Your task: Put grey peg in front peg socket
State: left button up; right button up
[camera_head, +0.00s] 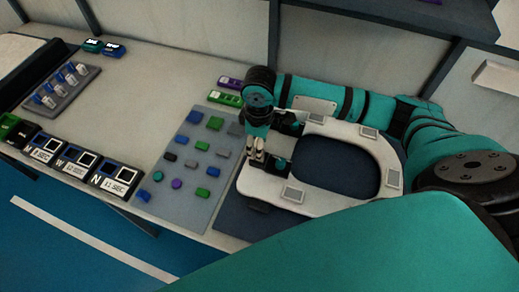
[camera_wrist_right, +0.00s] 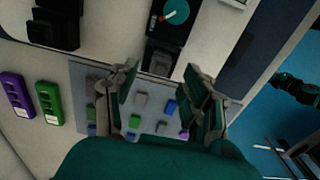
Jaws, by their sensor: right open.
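Several grey pegs lie on the grey mat (camera_head: 180,185) among blue, green and purple ones. One grey peg (camera_head: 222,152) is near the mat's right side. My right gripper (camera_head: 256,160) points down over the left edge of the white toilet seat (camera_head: 320,208), beside the mat. In the right wrist view, my right gripper (camera_wrist_right: 165,95) is open and empty, and a grey peg (camera_wrist_right: 140,100) shows between its fingers but farther off. A black fixture (camera_wrist_right: 160,58) on the seat may hold a socket; I cannot tell which is the front one. My left gripper is not seen.
Purple (camera_head: 230,82) and green (camera_head: 226,98) blocks lie behind the mat. Label boxes (camera_head: 115,178) line the front edge, and a tray (camera_head: 62,90) of upright parts stands at left. The table between the tray and mat is mostly clear.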

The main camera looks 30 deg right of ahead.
notch_tip(320, 180, up, 10)
jog(key=b, duration=0.1)
dwell(0.4)
